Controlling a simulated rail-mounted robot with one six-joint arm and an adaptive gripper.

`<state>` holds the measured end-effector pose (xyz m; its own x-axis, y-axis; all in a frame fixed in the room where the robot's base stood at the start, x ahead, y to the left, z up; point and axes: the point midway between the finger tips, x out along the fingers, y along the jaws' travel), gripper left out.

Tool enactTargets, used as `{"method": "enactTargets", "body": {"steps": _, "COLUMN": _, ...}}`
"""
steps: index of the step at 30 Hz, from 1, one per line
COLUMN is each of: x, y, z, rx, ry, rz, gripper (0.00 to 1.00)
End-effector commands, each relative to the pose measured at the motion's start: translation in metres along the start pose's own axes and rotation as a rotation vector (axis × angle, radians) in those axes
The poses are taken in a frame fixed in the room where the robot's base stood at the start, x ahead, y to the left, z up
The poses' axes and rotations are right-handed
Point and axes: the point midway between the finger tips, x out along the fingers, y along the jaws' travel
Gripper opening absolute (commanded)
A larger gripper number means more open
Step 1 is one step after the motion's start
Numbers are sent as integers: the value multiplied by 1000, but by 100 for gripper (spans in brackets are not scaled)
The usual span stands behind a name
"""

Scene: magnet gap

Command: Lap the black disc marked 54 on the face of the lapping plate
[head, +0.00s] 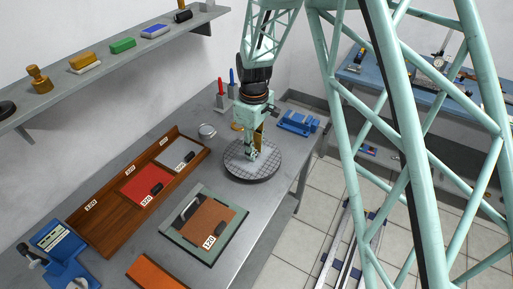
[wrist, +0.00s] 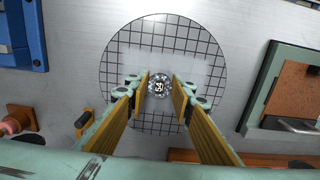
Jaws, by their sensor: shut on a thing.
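The round grey lapping plate (head: 266,171) with a dark grid of lines lies on the steel bench. It also shows in the wrist view (wrist: 127,47), with a pale smeared patch around its middle. My gripper (head: 252,156) points down over the plate. In the wrist view, the yellow-padded fingers of my gripper (wrist: 159,90) stand on both sides of a small round disc (wrist: 159,86) with a white mark, too small to read surely. My gripper is shut on this disc. The disc is at or just above the plate face; I cannot tell whether it touches.
A wooden tray (head: 90,232) with numbered sections and a green-framed board (head: 174,227) with a brown sheet lie left of and nearer than the plate. A blue fixture (head: 298,122) stands behind right. A glass dish (head: 207,131) and red and blue-topped tools (head: 232,88) stand behind.

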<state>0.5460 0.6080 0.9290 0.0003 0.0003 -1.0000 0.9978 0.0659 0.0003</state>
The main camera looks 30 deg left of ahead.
Motion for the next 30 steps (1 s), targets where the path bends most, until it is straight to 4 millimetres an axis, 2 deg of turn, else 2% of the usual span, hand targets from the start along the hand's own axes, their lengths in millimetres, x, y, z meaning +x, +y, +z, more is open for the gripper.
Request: {"method": "enactTargets", "body": {"steps": 30, "x": 0, "y": -51, "z": 0, "rx": 0, "ry": -1, "rz": -1, "gripper": 11}}
